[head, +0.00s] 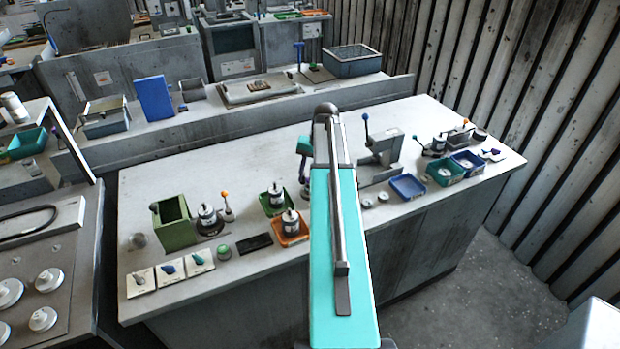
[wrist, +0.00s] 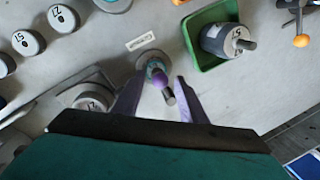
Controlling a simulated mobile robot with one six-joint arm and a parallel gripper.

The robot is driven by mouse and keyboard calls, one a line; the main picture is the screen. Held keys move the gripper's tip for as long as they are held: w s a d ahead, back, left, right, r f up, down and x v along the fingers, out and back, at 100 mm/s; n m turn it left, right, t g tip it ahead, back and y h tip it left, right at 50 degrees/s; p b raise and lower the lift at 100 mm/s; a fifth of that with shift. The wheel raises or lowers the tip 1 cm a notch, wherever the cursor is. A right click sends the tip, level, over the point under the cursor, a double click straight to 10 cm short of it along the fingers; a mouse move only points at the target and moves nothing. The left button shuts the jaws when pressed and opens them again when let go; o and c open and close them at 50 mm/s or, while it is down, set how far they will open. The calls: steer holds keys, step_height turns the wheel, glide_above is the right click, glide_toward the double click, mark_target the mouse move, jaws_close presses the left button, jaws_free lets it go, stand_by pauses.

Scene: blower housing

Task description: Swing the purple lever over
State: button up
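The purple lever (wrist: 160,79) shows in the wrist view, seen from above, rising from a round base on the bench. My gripper (wrist: 159,76) is open, with one finger to the left of the lever and one to the right. I see gaps on both sides; I cannot tell whether the fingers are level with the lever's top. In the head view I cannot make out the purple lever, and my own arm covers the middle of the bench.
A green bin (wrist: 198,60) holding a numbered cylinder (wrist: 229,40) stands to the right of the lever. An orange-knobbed lever (wrist: 301,40) is farther right. A small label plate (wrist: 141,42) lies above the lever.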

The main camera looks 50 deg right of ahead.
jaws_close()
